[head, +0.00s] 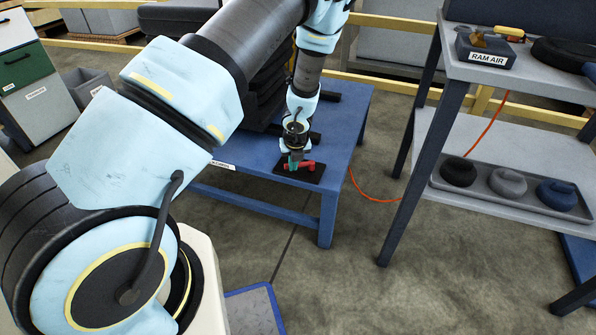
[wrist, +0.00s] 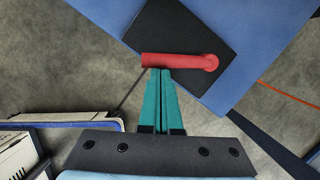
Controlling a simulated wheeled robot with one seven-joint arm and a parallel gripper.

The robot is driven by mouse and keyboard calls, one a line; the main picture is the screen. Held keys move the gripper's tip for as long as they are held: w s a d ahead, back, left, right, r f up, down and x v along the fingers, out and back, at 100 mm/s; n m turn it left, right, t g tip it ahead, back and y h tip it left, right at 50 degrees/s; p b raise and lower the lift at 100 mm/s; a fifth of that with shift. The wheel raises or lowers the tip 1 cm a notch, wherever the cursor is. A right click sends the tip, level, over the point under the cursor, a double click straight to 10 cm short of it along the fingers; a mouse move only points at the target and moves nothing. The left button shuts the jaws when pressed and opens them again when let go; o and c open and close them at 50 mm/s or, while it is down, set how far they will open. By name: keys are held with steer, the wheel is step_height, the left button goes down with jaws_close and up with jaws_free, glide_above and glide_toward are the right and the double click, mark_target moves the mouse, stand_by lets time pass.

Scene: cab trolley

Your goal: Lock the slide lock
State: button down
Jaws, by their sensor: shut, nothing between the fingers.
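The slide lock shows as a red bar with a rounded right end (wrist: 180,61) on a black plate (wrist: 185,30). In the head view the red part (head: 307,165) and the black plate (head: 315,176) lie near the front right corner of the blue table (head: 272,187). My gripper (wrist: 163,71) has teal fingers pressed together with nothing between them. Its tips end at the near edge of the red bar, left of the rounded end. I cannot tell whether they touch it. In the head view my gripper (head: 294,160) partly hides the lock.
A grey trolley (head: 420,120) stands right of the table, with a RAM AIR box (head: 487,50) on top and a tray of several rounded objects below. An orange cable (head: 365,195) hangs between them. Grey floor is open in front.

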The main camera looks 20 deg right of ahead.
steer(key=w+m, duration=0.1)
steer(key=w+m+h+b, duration=0.1)
steer(key=m, duration=0.1)
steer(key=shift+w+a+m, duration=0.15)
steer(key=shift+w+m, duration=0.05)
steer(key=shift+m, duration=0.1)
steer(key=shift+w+m+g+h+b, duration=0.4)
steer(key=shift+w+m, duration=0.5)
steer(key=shift+m, duration=0.6)
steer(key=shift+d, duration=0.2)
